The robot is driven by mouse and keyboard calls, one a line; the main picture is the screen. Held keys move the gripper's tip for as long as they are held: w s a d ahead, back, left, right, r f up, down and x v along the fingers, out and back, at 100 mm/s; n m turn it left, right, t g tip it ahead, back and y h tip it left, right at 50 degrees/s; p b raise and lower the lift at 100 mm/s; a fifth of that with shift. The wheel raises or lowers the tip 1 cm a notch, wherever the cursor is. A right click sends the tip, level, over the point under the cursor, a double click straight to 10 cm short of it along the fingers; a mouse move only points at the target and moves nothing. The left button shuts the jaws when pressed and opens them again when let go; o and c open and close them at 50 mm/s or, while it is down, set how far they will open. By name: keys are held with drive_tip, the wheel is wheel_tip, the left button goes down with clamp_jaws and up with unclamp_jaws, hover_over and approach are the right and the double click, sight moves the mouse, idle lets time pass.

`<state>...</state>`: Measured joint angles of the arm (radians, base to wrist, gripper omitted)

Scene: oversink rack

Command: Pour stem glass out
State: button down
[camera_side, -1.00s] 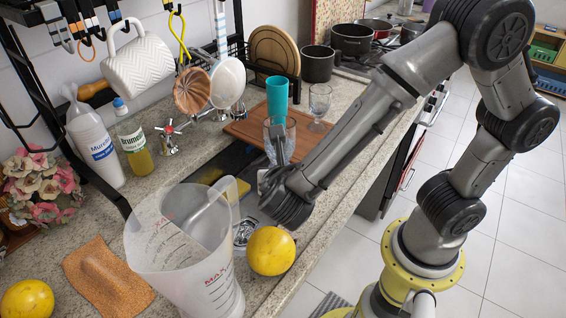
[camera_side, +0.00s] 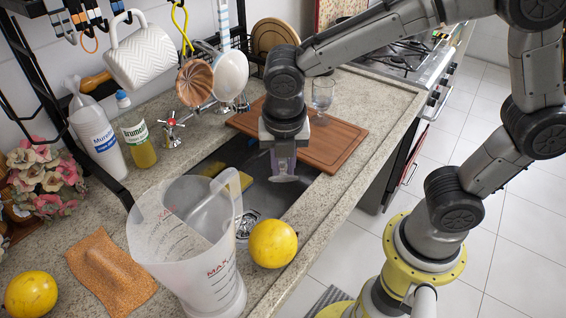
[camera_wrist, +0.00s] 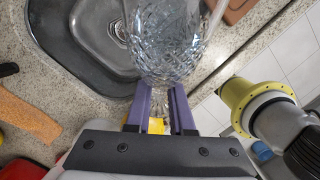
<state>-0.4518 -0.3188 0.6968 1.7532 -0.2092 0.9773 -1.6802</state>
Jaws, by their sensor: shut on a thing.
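A clear cut-pattern stem glass (camera_wrist: 165,40) is in my gripper (camera_wrist: 160,100), which is shut with its two purple fingers around the stem. In the side view my gripper (camera_side: 283,165) points down above the sink (camera_side: 262,200). Only a little of the held glass (camera_side: 286,179) shows there, below the fingers, so I cannot tell its exact tilt. In the wrist view its bowl lies across the edge of the sink (camera_wrist: 85,40). I cannot see whether liquid is in it. Another stem glass (camera_side: 322,93) stands upright on the wooden board (camera_side: 335,148).
A large clear measuring jug (camera_side: 190,250) and a yellow fruit (camera_side: 272,244) stand at the sink's near side. A tap (camera_side: 171,131) and bottles stand behind. A white mug (camera_side: 138,60) hangs on the rack. The stone counter (camera_side: 320,205) edges the sink.

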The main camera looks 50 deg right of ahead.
drive_tip(key=shift+g+y, duration=0.9)
drive_tip(key=shift+y, duration=0.3)
drive_tip(key=shift+d+f+g+y, duration=0.1)
drive_tip(key=shift+f+g+y, duration=0.15)
drive_tip(key=shift+g+y, duration=0.45)
drive_tip(key=shift+w+g+y, duration=0.15)
drive_tip(key=shift+g+y, duration=0.15)
drive_tip(key=shift+y, duration=0.3)
drive_tip(key=shift+d+r+g+y, duration=0.15)
drive_tip(key=shift+r+g+y, duration=0.15)
drive_tip(key=shift+r, duration=0.05)
drive_tip(key=shift+r+t+h, duration=0.25)
drive_tip(key=shift+t+h, duration=0.35)
drive_tip(key=shift+h, duration=0.2)
drive_tip(key=t+h, duration=0.1)
drive_tip(key=h, duration=0.1)
drive_tip(key=t+h, duration=0.1)
drive_tip(key=t, duration=0.1)
drive_tip(key=shift+r+h, duration=0.4)
drive_tip(key=shift+f, duration=0.1)
